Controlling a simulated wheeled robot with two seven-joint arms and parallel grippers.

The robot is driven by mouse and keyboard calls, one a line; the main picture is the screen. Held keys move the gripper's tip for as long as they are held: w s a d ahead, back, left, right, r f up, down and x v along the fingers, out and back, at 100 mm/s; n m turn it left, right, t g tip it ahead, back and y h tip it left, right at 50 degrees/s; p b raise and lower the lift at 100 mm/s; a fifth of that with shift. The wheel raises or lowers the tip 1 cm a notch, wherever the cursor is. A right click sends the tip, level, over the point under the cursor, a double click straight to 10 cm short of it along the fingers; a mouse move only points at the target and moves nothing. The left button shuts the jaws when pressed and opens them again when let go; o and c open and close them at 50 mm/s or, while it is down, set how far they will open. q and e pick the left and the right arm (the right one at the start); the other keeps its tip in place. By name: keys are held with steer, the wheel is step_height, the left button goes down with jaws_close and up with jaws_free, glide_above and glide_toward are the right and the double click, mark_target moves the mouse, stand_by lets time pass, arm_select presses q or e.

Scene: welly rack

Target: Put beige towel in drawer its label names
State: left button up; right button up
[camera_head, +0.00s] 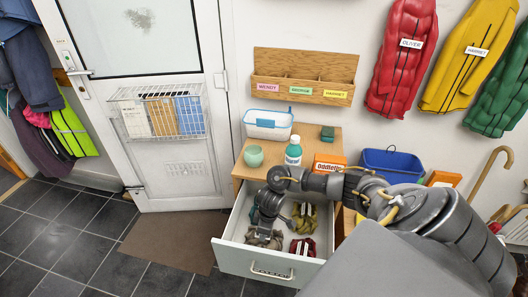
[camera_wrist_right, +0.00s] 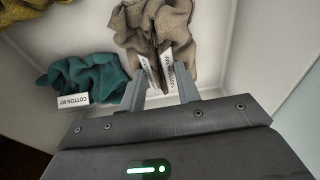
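The beige towel (camera_head: 262,238) lies crumpled in the open drawer (camera_head: 237,259), below my right gripper (camera_head: 263,229). In the right wrist view the beige towel (camera_wrist_right: 158,22) lies at the fingertips of my right gripper (camera_wrist_right: 163,75), its near end bunched between them. White labels show on that end; their print is too small or slanted to read. I cannot tell if the fingers grip the cloth or stand loosely around it. A teal towel (camera_wrist_right: 88,78) with a white label lies to the left, apart from the fingers. My left gripper is out of view.
A red towel (camera_head: 302,246) and an olive one (camera_head: 303,217) also lie in the drawer. On the wooden top (camera_head: 255,172) above it stand a green cup (camera_head: 253,155), a bottle (camera_head: 293,150) and a white tub (camera_head: 267,125). A blue bin (camera_head: 391,163) stands to the right.

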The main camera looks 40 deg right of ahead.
step_height(320, 180, up, 12)
steer(key=s+p, duration=0.1)
steer(key=p, duration=0.1)
steer(key=shift+d+f+p, duration=0.25)
steer(key=shift+d+p, duration=0.15)
steer(key=shift+d, duration=0.05)
